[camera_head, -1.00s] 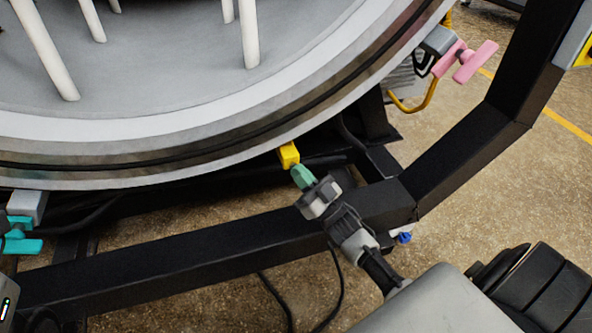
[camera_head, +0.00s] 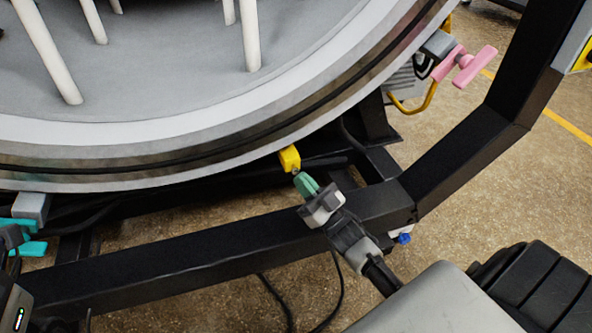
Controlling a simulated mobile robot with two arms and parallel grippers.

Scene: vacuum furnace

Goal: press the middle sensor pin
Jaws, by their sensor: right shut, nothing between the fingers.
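The yellow sensor pin (camera_head: 289,158) sticks out below the rim of the large round furnace flange, near the middle of the view. Its lower end faces my right gripper (camera_head: 306,184). The right gripper's green fingertips are shut with nothing between them. They point up and left at the pin, just below and right of its end, with a small gap showing. Part of my left arm shows at the lower left edge; its fingers cannot be made out.
The round flange (camera_head: 200,165) fills the upper left. A black frame beam (camera_head: 200,250) runs below the right gripper and rises at right. A pink handle (camera_head: 472,68) is at upper right, a teal handle (camera_head: 30,248) at far left. Cables hang below the beam.

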